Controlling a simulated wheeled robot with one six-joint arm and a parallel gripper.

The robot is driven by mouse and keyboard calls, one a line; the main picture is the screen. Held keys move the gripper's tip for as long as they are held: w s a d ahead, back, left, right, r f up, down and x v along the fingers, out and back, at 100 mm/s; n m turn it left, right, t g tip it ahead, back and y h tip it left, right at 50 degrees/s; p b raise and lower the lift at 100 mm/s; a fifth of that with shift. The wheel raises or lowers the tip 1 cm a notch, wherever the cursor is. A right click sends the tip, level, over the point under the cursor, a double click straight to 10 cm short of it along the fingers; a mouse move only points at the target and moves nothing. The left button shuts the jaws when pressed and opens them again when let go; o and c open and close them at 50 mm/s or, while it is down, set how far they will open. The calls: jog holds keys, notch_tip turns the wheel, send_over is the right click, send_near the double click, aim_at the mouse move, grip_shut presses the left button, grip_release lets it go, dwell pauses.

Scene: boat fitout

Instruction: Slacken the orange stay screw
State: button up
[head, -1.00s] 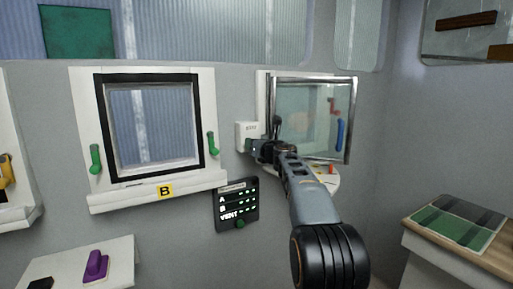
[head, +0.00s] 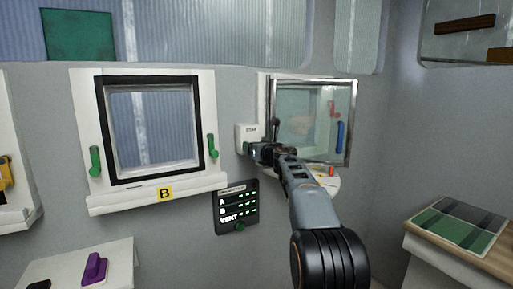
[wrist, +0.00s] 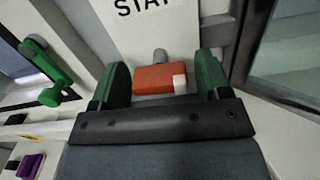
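The orange stay screw (wrist: 160,78) shows in the wrist view as an orange block with a pale patch at its right end, on a grey stem below a white plate marked STAY (wrist: 150,30). My gripper (wrist: 164,80) has its two green fingers on either side of the orange head. A gap shows at the left finger and a smaller one at the right, so it looks open around the screw. In the head view my gripper (head: 250,148) is at the white stay box (head: 246,131), and hides the orange screw.
A glazed metal-framed hatch (head: 312,120) stands open just right of my gripper. Window B (head: 155,185) with green handles (head: 95,160) is to the left. A dark A/B/VENT panel (head: 236,207) is below. A purple-handled object (head: 95,268) sits on the lower left counter.

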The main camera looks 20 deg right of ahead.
jog(key=shift+o, duration=0.4)
jog(key=shift+s, duration=0.1)
jog(key=shift+s, duration=0.3)
jog(key=s+d+b, duration=0.1)
jog(key=s+b, duration=0.2)
jog(key=s, duration=1)
jog(key=shift+d, duration=0.25)
